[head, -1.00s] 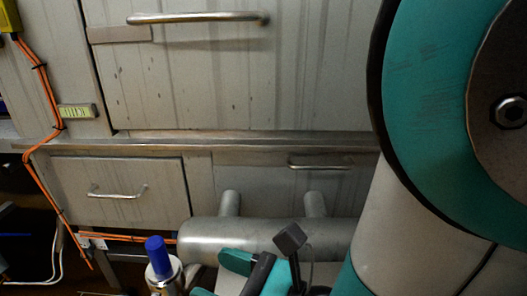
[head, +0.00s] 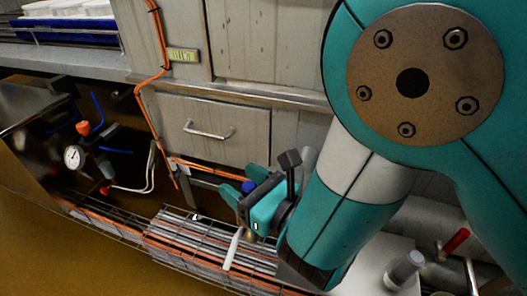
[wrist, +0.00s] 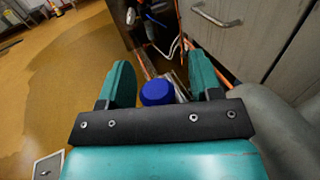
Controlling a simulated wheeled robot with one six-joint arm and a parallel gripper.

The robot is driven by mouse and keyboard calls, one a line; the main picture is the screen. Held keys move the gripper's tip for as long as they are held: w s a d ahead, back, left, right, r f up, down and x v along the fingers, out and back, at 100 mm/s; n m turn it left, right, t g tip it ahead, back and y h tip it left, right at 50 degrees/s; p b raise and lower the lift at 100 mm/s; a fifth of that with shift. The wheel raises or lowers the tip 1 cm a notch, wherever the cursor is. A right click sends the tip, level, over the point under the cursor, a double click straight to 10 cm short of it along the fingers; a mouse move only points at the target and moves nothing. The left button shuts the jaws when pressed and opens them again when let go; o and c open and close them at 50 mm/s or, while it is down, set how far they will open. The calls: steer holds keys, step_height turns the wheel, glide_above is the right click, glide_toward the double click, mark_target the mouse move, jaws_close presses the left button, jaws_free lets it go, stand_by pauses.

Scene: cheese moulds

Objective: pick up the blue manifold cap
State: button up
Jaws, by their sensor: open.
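The blue manifold cap (wrist: 157,92) shows in the wrist view between the two teal fingers of my gripper (wrist: 160,66). The fingers are open, with visible gaps on both sides of the cap. In the head view the blue cap (head: 248,186) is small and partly hidden behind my gripper (head: 245,208). What the cap sits on is hidden now, and depth between cap and fingers is hard to judge.
A grey cabinet with a drawer (head: 213,130) stands behind. Orange cables (head: 160,80) run down its side. A wire cable tray (head: 190,245) lies below. A pressure gauge (head: 74,157) is at left. A large grey pipe (wrist: 262,115) lies right of my gripper.

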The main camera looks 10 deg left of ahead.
steer(key=shift+a, duration=0.1)
jaws_close()
steer(key=shift+r, duration=0.1)
